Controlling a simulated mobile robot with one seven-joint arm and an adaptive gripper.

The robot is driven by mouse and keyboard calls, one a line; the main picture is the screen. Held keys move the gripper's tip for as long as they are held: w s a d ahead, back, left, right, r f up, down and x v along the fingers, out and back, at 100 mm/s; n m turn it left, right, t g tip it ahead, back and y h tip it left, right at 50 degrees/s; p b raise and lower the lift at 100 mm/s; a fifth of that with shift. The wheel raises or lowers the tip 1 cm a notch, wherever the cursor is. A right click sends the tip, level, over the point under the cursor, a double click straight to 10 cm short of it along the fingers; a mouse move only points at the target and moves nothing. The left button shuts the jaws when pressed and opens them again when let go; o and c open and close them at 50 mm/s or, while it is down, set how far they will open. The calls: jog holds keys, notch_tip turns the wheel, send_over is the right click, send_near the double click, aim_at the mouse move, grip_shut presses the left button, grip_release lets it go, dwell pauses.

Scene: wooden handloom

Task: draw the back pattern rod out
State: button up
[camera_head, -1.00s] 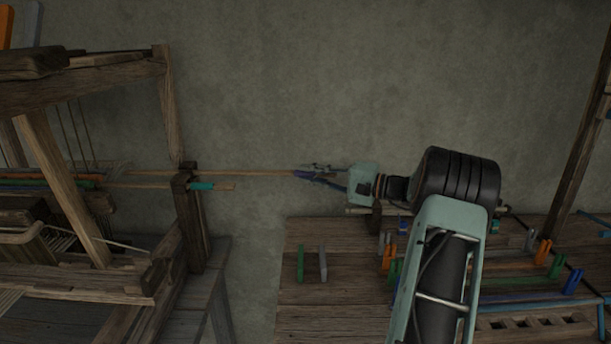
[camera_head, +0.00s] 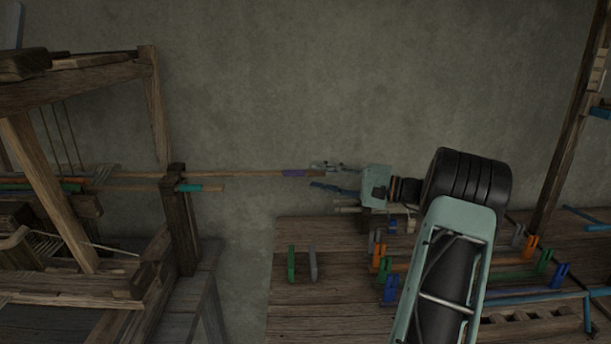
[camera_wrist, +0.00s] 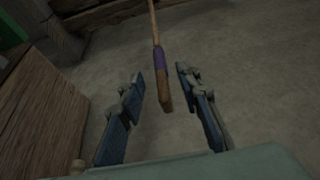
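The back pattern rod (camera_head: 250,174) is a long thin wooden rod with a purple band. It reaches out rightward from the loom (camera_head: 150,100), roughly level, its banded end well clear of the frame. My gripper (camera_head: 317,176) is open at that end. In the wrist view the rod's purple band (camera_wrist: 159,60) and bare wooden tip lie between the spread fingers of my gripper (camera_wrist: 160,78), with gaps on both sides. A second rod with a teal band (camera_head: 190,188) sticks out a little beside the loom post. The rods' far ends are hidden in the loom.
A wooden bench (camera_head: 330,300) stands below my arm, with a green peg (camera_head: 291,263), a grey peg (camera_head: 313,262) and several coloured holders and rods at right. The loom post (camera_head: 180,230) stands at left. A floor gap separates loom and bench.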

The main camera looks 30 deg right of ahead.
jog(key=v, duration=0.6)
jog(key=shift+s+d, duration=0.15)
jog(key=shift+r, duration=0.1)
